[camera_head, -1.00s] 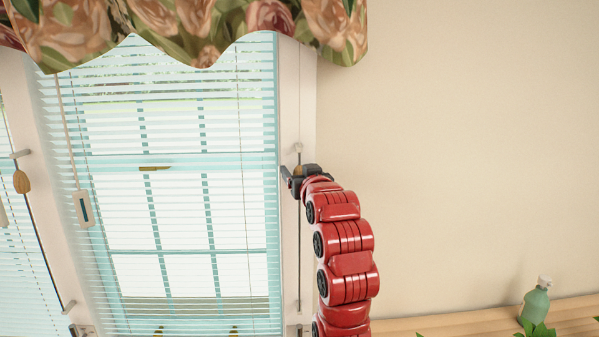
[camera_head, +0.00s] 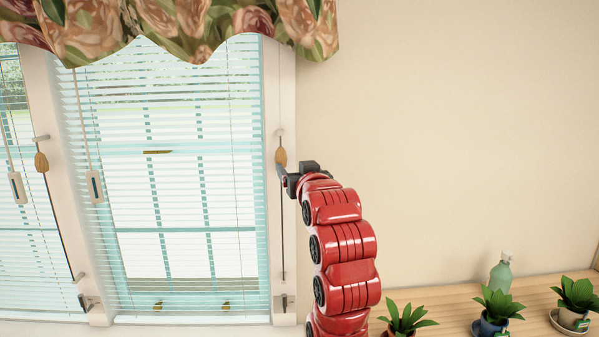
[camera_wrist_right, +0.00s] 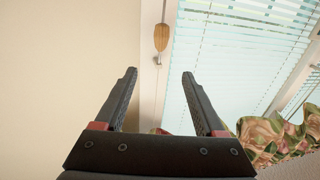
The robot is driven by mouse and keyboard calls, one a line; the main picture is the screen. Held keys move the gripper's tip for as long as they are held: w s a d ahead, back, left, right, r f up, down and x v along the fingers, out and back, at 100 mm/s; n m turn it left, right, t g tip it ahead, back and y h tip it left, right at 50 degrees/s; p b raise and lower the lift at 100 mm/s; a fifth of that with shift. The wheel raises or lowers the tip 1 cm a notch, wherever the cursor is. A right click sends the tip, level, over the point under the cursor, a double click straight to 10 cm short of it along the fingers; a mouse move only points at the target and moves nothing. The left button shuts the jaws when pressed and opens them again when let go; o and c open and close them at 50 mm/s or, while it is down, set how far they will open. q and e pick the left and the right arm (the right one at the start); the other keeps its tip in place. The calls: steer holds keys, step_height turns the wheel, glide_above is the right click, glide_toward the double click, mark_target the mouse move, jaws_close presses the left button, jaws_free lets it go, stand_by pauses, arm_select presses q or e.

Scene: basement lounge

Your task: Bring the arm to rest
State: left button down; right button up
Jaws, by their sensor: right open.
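My right arm is red and reaches up in front of the window edge in the head view. Its dark gripper (camera_head: 284,178) is near the right window frame, just below a wooden cord pull (camera_head: 281,158). In the right wrist view the two fingers of the gripper (camera_wrist_right: 160,90) are spread apart with nothing between them. The wooden pull also shows in the wrist view (camera_wrist_right: 162,37), beyond the fingertips and apart from them. My left gripper is not in view.
A window with white blinds (camera_head: 170,190) fills the left. A floral valance (camera_head: 190,25) hangs above it. At the lower right, a wooden surface (camera_head: 455,300) holds a green bottle (camera_head: 502,272) and potted plants (camera_head: 493,312). The wall between is bare.

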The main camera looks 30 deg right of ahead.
steer(key=shift+s+a+f, duration=0.1)
steer(key=shift+s+f, duration=0.05)
stand_by(0.3)
